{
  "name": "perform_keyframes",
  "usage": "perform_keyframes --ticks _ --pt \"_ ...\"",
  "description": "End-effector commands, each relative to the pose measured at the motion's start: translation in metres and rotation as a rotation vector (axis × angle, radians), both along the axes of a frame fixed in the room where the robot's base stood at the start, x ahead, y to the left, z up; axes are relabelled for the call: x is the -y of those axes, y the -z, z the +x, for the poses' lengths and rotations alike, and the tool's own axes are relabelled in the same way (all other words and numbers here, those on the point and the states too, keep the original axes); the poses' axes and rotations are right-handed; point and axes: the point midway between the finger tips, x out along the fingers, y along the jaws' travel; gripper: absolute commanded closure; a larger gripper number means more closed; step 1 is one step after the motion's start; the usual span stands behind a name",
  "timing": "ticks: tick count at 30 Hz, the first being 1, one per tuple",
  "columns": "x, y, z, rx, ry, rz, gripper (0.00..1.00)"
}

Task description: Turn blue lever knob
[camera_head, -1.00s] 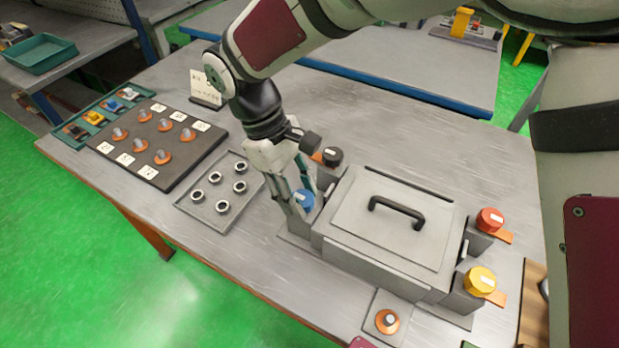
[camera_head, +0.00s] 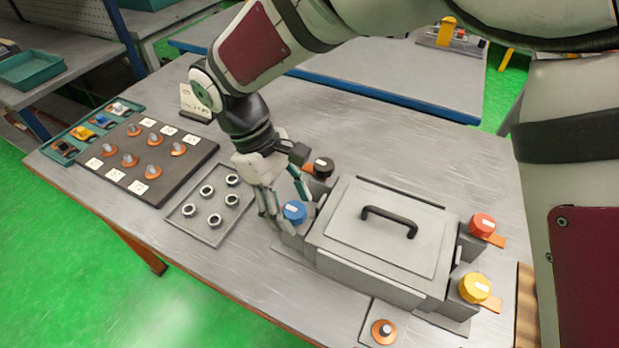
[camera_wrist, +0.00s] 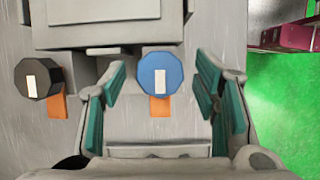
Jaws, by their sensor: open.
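The blue lever knob (camera_head: 295,212) sits on the left side of a grey lidded box (camera_head: 378,232). In the wrist view the blue knob (camera_wrist: 160,74) has a white upright mark and an orange lever (camera_wrist: 160,106) pointing toward my gripper. My gripper (camera_head: 288,207) is open at the knob. In the wrist view its two teal-padded fingers (camera_wrist: 160,88) stand on either side of the knob, with gaps and no visible contact; the right finger is nearer to it.
A black knob (camera_head: 321,167) with an orange lever is close by; it is left of my gripper in the wrist view. Red (camera_head: 482,225) and yellow (camera_head: 474,288) knobs are on the box's right side. A tray of rings (camera_head: 212,238) lies left of my gripper.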

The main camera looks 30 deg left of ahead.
Motion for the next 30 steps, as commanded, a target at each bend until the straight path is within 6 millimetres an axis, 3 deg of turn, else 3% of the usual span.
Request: perform_keyframes --ticks 5,18,30 --pt "-0.009 -0.019 -0.001 0.002 -0.001 0.004 0.45" --pt "-0.041 -0.094 -0.003 -0.001 -0.001 0.003 0.45" --pt "-0.046 -0.109 -0.004 -0.001 -0.001 0.0 0.45"
